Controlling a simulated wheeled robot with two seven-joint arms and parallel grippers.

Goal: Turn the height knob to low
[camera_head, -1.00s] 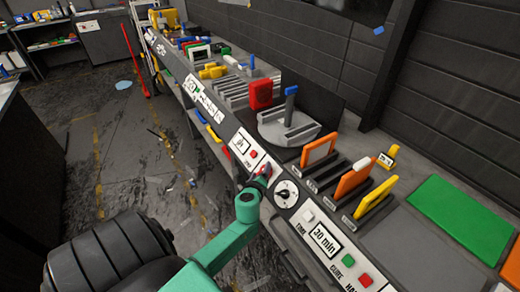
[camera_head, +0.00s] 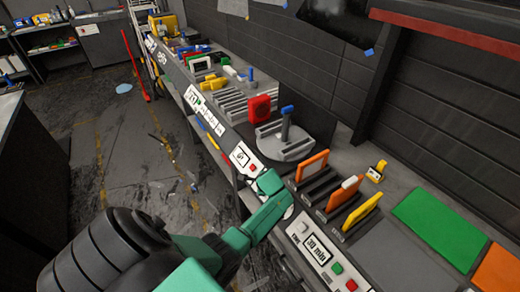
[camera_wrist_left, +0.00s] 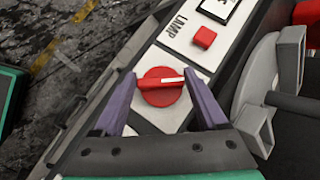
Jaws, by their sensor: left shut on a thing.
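A round red knob (camera_wrist_left: 160,98) with a white pointer bar sits on a white plate of the bench's front panel. In the left wrist view the bar lies nearly level, its white end to the right. My left gripper (camera_wrist_left: 160,80) has its two purple fingers on either side of this knob and is shut on it. In the head view my green left gripper (camera_head: 270,182) reaches the panel and hides the knob. No height label or low mark is readable. My right gripper is not in view.
Beside the knob, a red button (camera_wrist_left: 203,37) sits by a label reading "LAMP". A grey round stand (camera_head: 286,142) with a blue-topped post is behind the panel. Orange and yellow cards (camera_head: 345,192) stand in slots to the right. A timer display (camera_head: 318,248) is nearer.

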